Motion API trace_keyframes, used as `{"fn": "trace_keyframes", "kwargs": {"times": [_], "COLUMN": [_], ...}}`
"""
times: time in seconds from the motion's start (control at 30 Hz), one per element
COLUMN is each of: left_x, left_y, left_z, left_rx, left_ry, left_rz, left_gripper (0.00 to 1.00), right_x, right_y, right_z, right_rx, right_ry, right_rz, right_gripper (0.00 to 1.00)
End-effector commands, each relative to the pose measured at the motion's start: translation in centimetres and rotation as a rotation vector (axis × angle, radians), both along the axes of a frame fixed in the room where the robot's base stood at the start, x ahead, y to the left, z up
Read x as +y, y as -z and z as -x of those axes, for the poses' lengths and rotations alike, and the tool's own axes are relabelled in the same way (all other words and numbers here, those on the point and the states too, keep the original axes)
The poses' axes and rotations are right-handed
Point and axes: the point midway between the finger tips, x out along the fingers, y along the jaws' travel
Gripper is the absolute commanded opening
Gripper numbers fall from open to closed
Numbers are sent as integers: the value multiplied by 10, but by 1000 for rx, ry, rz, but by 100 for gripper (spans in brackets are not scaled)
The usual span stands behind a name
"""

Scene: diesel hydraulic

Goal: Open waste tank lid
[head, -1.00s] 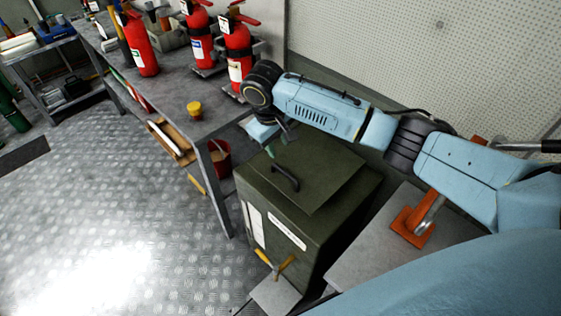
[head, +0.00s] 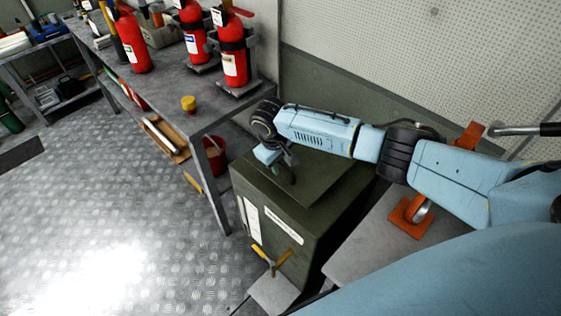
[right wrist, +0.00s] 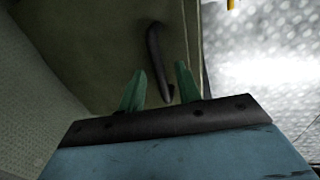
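The waste tank is a dark green box (head: 290,240) with white labels on its front, standing right of the workbench. Its flat lid (head: 325,185) lies closed on top. A black bar handle (head: 292,174) stands on the lid's left part. My right gripper (head: 281,167) is lowered beside the handle, partly hidden by the wrist in the head view. In the right wrist view the green fingers (right wrist: 160,88) are spread apart, with the lower end of the handle (right wrist: 157,60) between their tips. I see no grip on it. My left gripper is not in view.
A grey workbench (head: 165,85) with red fire extinguishers (head: 233,60) and a yellow-capped item (head: 189,103) stands to the left. A red bucket (head: 217,155) is under it. A yellow-handled pedal-like part (head: 272,263) sits at the tank's front.

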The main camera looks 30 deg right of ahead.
Motion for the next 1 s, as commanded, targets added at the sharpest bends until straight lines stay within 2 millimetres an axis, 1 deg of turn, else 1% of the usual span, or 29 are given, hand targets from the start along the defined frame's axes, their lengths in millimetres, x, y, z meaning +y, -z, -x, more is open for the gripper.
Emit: {"fn": "trace_keyframes", "kwargs": {"times": [0.03,0.07,0.3,0.6,0.73,0.87,1.0], "left_x": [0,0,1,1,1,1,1], "left_y": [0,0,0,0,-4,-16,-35], "left_z": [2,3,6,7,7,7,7], "left_rx": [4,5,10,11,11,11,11], "left_ry": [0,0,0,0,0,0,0], "left_rz": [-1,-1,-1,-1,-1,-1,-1], "left_gripper": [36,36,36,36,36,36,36], "right_x": [0,0,0,0,-3,-10,-23], "right_y": [0,0,0,-1,-5,-16,-35], "right_z": [0,0,0,0,1,1,3], "right_rx": [0,0,0,0,5,17,36], "right_ry": [0,0,0,1,4,14,29], "right_rz": [0,0,0,-1,-12,-44,-107], "right_gripper": [34,31,0,0,0,0,0]}}
